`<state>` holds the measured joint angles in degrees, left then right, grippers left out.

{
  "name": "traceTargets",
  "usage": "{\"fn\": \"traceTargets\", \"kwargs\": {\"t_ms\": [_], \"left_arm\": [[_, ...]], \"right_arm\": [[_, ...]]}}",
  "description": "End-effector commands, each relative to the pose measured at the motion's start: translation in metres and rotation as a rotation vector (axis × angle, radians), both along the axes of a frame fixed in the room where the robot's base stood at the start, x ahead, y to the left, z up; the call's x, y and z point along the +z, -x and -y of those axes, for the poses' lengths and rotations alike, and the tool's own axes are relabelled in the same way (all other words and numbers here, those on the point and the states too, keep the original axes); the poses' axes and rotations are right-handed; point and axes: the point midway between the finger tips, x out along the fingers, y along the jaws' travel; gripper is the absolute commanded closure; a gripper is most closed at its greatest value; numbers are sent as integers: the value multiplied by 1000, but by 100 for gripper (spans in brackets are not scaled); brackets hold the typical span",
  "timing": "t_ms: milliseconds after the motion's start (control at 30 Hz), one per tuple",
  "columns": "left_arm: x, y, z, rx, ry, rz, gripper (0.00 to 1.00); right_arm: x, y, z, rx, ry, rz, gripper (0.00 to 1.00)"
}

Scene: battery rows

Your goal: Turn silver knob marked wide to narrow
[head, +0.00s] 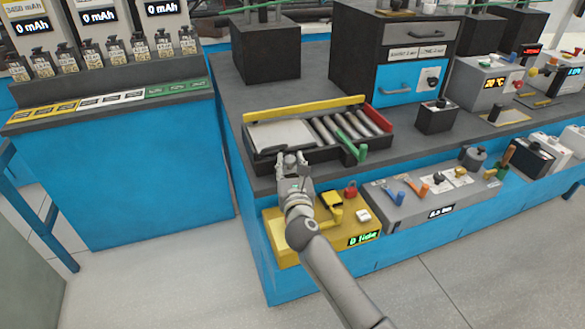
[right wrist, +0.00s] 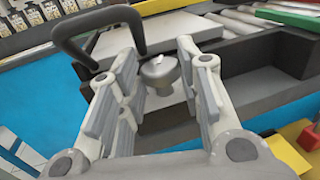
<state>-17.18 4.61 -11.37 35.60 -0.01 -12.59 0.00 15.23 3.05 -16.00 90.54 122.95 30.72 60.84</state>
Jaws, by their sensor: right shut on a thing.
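The silver knob (right wrist: 160,70) shows in the right wrist view on the dark front end of the roller tray (head: 262,155). My right gripper (head: 291,160) is over the tray's near edge in the head view. In the head view the gripper hides the knob. The wide and narrow marks cannot be read. My left gripper is not in view.
A black looped handle (right wrist: 75,40) stands left of the knob. The tray has a pale plate (head: 280,136), several rollers and a green lever (head: 352,146). A yellow box (head: 283,246) lies below my right gripper, beside a grey control box (head: 440,207).

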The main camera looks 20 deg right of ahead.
Motion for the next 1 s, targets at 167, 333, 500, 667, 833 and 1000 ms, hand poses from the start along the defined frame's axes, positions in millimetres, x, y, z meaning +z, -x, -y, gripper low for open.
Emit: {"fn": "traceTargets", "kwargs": {"t_ms": [167,333,500,667,833,1000], "left_arm": [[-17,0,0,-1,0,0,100],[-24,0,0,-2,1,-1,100],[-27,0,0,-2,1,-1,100],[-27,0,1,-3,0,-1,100],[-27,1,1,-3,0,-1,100],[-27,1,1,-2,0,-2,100]], "right_arm": [[-3,-1,-4,-95,-4,2,91],[-2,-1,-4,-153,0,2,91],[0,-2,-4,-178,2,2,91],[1,-2,-4,-183,2,2,91],[1,-2,-4,-183,2,3,91],[1,-2,-4,-182,2,3,53]]}}
